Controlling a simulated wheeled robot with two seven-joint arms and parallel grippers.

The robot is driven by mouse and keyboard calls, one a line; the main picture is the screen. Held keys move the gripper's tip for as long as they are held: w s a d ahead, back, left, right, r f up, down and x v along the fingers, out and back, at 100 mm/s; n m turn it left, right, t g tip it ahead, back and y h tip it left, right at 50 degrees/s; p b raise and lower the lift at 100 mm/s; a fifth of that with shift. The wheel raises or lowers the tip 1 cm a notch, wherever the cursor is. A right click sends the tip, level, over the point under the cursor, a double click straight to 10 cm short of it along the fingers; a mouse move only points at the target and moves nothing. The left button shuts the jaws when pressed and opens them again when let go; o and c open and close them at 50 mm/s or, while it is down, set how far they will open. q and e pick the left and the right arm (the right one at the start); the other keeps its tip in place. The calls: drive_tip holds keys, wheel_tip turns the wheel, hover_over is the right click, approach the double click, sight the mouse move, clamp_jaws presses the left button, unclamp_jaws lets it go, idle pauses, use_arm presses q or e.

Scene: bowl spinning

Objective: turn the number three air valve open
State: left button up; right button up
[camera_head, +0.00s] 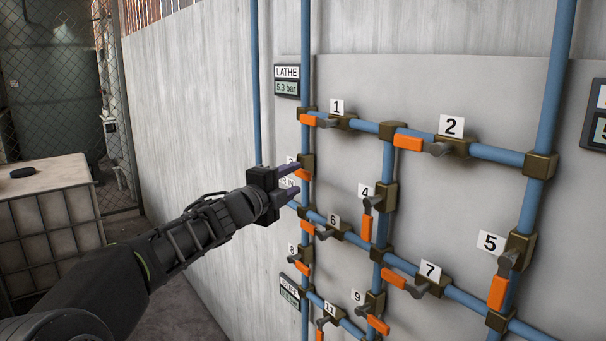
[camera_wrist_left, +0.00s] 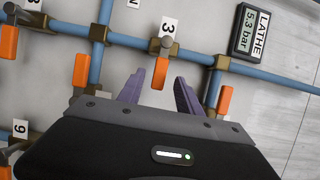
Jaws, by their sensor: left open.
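The number three valve shows in the left wrist view with its "3" label (camera_wrist_left: 168,27), dark body (camera_wrist_left: 158,46) and orange handle (camera_wrist_left: 160,73). In the head view its orange handle (camera_head: 303,174) is partly hidden behind my left gripper (camera_head: 294,181), and its label is mostly covered. My left gripper is open and close to the pipe wall, its two purple-grey fingers pointing at the valve. In the wrist view the handle appears between the fingertips; I cannot tell whether they touch it. My right gripper is not in view.
Blue pipes (camera_head: 542,110) with several other orange-handled valves surround it, including valve 1 (camera_head: 308,119) above and valve 6 (camera_head: 308,228) below. A LATHE gauge reading 5.3 bar (camera_head: 287,81) hangs above. A caged white tank (camera_head: 48,205) stands at left.

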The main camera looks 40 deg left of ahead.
sight(301, 175)
use_arm(q)
drive_tip(key=w, duration=0.5)
drive_tip(key=shift+w+a+p, duration=0.1)
drive_tip(key=shift+a+p, duration=0.15)
drive_tip(key=shift+p, duration=0.1)
clamp_jaws()
idle(1.1)
